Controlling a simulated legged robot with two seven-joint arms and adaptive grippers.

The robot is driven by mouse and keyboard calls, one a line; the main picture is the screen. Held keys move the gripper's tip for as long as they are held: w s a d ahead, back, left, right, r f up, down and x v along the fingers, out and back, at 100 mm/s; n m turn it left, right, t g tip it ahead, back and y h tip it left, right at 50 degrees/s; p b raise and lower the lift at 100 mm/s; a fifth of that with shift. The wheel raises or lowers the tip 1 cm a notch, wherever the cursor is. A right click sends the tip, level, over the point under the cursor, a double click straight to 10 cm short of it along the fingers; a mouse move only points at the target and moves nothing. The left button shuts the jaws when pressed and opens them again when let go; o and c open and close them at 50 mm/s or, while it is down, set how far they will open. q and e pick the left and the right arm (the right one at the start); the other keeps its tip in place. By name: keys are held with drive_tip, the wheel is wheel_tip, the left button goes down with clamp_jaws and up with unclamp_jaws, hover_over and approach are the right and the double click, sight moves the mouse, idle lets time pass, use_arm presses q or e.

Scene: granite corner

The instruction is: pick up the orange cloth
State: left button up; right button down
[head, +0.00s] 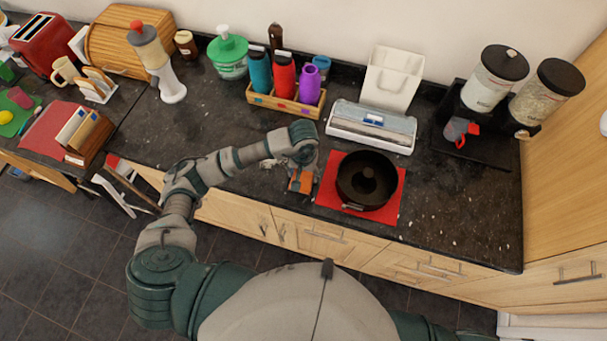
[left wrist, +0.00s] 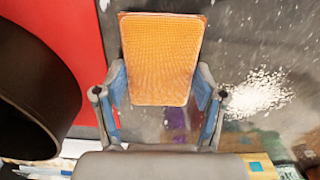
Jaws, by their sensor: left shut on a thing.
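The orange cloth (left wrist: 160,58) is a flat, textured rectangle with rounded corners in the left wrist view. My left gripper (left wrist: 162,92) is shut on it, with one blue-padded finger at each side edge. In the head view the orange cloth (head: 293,186) shows at the counter's front edge, just left of the red mat. My left gripper (head: 302,175) is over it there, partly hidden by the wrist. Whether the cloth touches the counter is hard to tell. My right gripper is not in view.
A dark round pan (head: 367,172) sits on the red mat (head: 330,201), close right of the gripper. White crumbs (left wrist: 260,92) lie on the counter beside the cloth. A bottle rack (head: 262,99) and a white wrap dispenser (head: 372,127) stand behind. The counter left of the gripper is mostly clear.

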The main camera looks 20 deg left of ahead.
sight(303, 177)
use_arm(q)
drive_tip(key=shift+r, duration=0.35)
drive_tip(key=r, duration=0.1)
drive_tip(key=r+b, duration=0.1)
drive_tip(key=shift+s+r, duration=0.3)
drive_tip(key=shift+r, duration=0.05)
drive_tip(key=s+d+r+b, duration=0.1)
drive_tip(key=s+d+b, duration=0.1)
drive_tip(key=s, duration=1.3)
drive_tip(key=shift+s+r+b, duration=0.15)
drive_tip(key=shift+r+b, duration=0.15)
